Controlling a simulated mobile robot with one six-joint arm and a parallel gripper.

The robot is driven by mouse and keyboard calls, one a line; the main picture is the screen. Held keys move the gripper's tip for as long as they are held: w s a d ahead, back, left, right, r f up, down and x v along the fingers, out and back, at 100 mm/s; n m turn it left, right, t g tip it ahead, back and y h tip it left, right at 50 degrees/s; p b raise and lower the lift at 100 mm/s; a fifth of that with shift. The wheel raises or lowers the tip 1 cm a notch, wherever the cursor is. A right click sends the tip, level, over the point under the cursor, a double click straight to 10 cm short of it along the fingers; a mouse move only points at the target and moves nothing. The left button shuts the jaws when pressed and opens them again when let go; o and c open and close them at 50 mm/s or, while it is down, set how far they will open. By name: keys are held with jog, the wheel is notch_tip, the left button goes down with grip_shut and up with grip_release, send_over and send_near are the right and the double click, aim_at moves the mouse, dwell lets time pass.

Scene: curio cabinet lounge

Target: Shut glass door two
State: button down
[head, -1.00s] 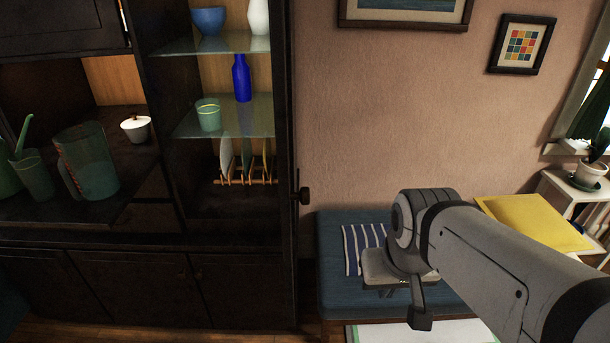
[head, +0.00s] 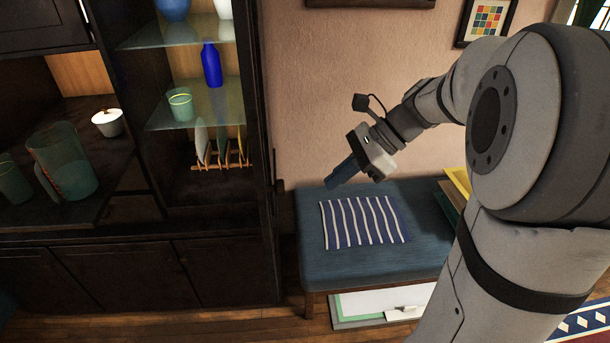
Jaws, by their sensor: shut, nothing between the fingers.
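The right section of the dark cabinet (head: 222,268) stands open at the front, with its glass shelves in plain sight. A dark door frame (head: 259,130) shows nearly edge-on at its right side, with a dark knob (head: 280,186) sticking out to the right. This looks like a glass door swung out; its glass and its number cannot be made out. My gripper (head: 336,183) is right of the knob, apart from it, over the blue bench. Its fingers are shut and empty, pointing down and left.
The shelves hold a blue bottle (head: 211,65), a green cup (head: 180,104) and plates in a wooden rack (head: 218,166). A blue bench (head: 385,262) with a striped cloth (head: 362,222) stands right of the cabinet. A yellow item (head: 458,181) lies farther right.

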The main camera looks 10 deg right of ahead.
jog(key=a+r+p+x, duration=0.1)
jog(key=a+r+x, duration=0.1)
jog(key=x, duration=1)
jog(key=shift+p, duration=0.35)
jog(key=shift+a+f, duration=0.1)
jog(key=shift+a, duration=0.1)
